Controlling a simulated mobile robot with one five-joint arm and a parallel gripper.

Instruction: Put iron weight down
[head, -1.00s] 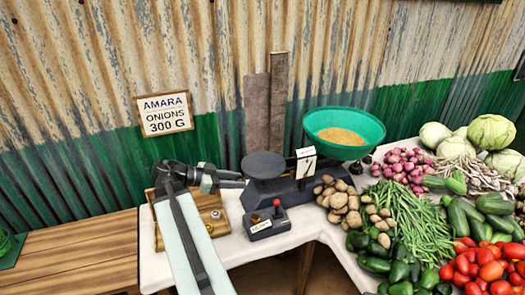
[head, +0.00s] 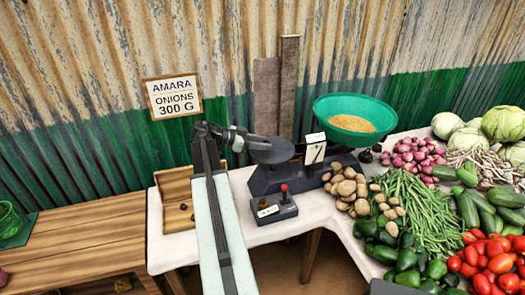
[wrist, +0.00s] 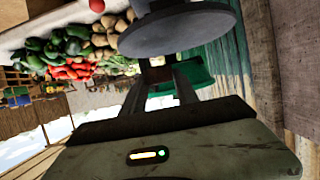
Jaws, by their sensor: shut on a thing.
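My gripper (head: 246,142) is at the left edge of the scale's dark round plate (head: 270,150), at about its height. The plate shows large and close in the wrist view (wrist: 185,32). My gripper's fingers (wrist: 160,82) are shut on a small dark brown block between their tips, which I take for the iron weight (wrist: 160,77). The weight cannot be made out in the head view. I cannot tell whether it touches the plate. The scale's dark body (head: 300,175) stands on the white cloth, with a green basin (head: 380,110) of grain on its other side.
An open wooden weight box (head: 168,222) with small weights lies left of my arm. A small box with a red knob (head: 273,208) stands in front of the scale. Potatoes (head: 348,185) and other vegetables crowd the right. A wall sign (head: 172,96) reads "AMARA ONIONS 300 G".

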